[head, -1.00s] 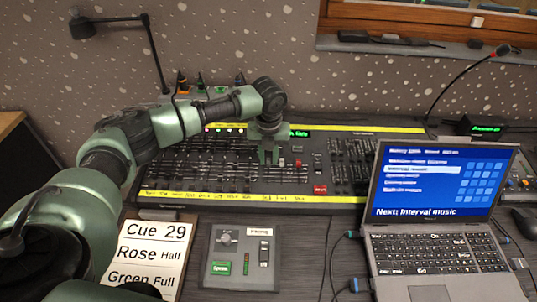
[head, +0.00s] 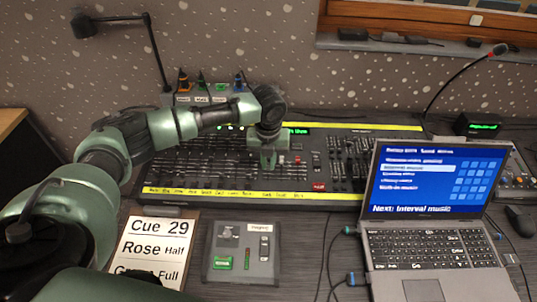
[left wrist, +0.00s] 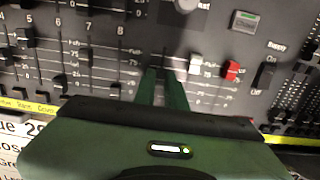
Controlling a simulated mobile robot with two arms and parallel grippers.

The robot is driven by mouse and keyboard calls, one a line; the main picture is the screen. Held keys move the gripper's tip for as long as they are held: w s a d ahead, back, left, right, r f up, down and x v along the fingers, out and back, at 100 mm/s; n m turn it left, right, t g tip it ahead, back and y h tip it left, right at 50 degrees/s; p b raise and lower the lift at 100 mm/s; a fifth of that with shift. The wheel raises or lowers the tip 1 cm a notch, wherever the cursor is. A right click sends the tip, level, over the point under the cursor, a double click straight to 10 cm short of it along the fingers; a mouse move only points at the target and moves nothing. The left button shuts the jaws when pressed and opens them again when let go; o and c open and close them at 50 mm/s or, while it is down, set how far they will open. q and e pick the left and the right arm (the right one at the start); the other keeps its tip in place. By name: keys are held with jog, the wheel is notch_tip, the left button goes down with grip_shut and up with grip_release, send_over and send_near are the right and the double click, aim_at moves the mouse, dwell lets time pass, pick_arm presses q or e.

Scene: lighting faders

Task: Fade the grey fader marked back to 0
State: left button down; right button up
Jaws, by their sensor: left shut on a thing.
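The lighting desk (head: 230,193) carries rows of faders and a yellow label strip along its front edge. My left gripper (head: 268,163) points down onto the right part of the fader bank. In the left wrist view its two green fingers (left wrist: 163,78) are close together over a fader slot, shut on a fader cap. The fingers hide that cap, so its colour, exact height and name cannot be read. A white fader (left wrist: 195,64) and a red fader (left wrist: 232,69) stand just right of the fingers. Their scale marks run down to 0 towards the yellow strip.
Dark-capped faders (left wrist: 72,84) lie left of the fingers. An open laptop (head: 425,180) stands right of the desk. A small grey control box (head: 240,252) and a cue card (head: 152,245) lie in front. My right gripper is not seen.

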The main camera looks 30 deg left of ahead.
aim_at(268, 178)
pick_arm(q)
jog(key=shift+s+d+f+p, duration=0.1)
jog(key=shift+s+d+p, duration=0.25)
jog(key=shift+s+p, duration=0.35)
jog(key=shift+s+d+p, duration=0.3)
jog(key=shift+s+p, duration=0.4)
jog(key=shift+s, duration=0.15)
jog(key=shift+f, duration=0.1)
jog(key=c, duration=1.7)
grip_release()
notch_tip(268, 178, up, 3)
jog(key=p, duration=0.2)
jog(key=shift+f+p, duration=0.15)
jog(key=shift+p, duration=0.25)
jog(key=shift+f, duration=0.1)
